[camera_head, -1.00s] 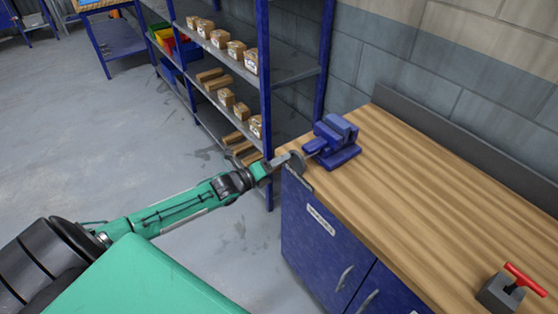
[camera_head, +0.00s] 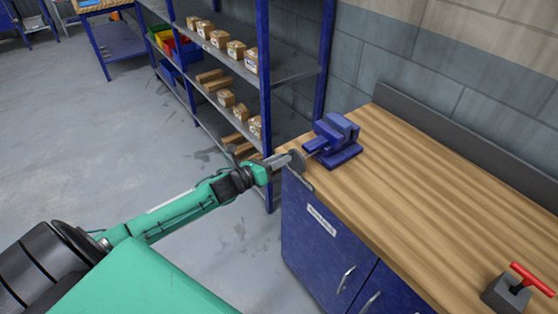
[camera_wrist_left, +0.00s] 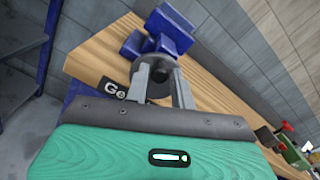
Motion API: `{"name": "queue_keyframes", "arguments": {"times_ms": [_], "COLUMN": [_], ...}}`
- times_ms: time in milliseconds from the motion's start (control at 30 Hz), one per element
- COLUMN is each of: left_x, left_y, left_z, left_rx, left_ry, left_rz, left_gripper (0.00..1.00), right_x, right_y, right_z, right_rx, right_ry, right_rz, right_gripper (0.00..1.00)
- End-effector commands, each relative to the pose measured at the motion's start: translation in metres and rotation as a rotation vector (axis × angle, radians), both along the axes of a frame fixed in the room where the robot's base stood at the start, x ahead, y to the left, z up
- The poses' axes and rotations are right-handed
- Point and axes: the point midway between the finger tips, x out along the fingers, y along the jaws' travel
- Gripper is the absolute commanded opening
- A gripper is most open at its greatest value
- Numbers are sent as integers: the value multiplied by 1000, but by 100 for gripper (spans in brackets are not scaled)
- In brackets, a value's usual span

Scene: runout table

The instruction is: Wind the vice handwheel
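The blue vice (camera_head: 333,140) stands on the near left corner of the wooden bench. Its round grey handwheel (camera_head: 298,160) faces left, just past the bench edge. My left gripper (camera_head: 284,161) reaches in from the left, with its fingertips at the handwheel. In the left wrist view the two grey fingers (camera_wrist_left: 161,84) are apart, with the handwheel's dark middle between them and the vice (camera_wrist_left: 158,33) behind. Whether the fingers press on the wheel is hidden. My right gripper is out of view.
The wooden bench top (camera_head: 430,190) is mostly clear. A grey block with a red T-handle (camera_head: 508,292) sits at its near right. Blue shelving (camera_head: 265,100) with several small boxes stands behind my left arm. A grey backboard runs along the wall.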

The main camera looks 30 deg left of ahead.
Motion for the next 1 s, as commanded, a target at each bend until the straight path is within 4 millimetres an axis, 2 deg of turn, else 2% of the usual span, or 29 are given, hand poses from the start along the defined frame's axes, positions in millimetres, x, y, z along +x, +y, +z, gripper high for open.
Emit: {"name": "queue_keyframes", "arguments": {"times_ms": [33,100,133,267,567,867,1000], "left_x": [0,0,0,0,2,3,3], "left_y": [0,0,0,0,6,6,9], "left_z": [0,0,0,0,-5,-6,-8], "left_rx": [0,-1,-1,-21,-266,-284,-378], "left_ry": [0,0,0,10,112,119,158], "left_rz": [0,0,0,0,-1,-1,-1], "left_gripper": [15,1,0,0,0,0,0], "right_x": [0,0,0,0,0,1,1], "right_y": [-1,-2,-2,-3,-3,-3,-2], "right_z": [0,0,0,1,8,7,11], "right_rx": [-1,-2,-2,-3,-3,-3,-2], "right_ry": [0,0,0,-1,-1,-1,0], "right_rz": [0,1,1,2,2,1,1], "right_gripper": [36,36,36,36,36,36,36]}}
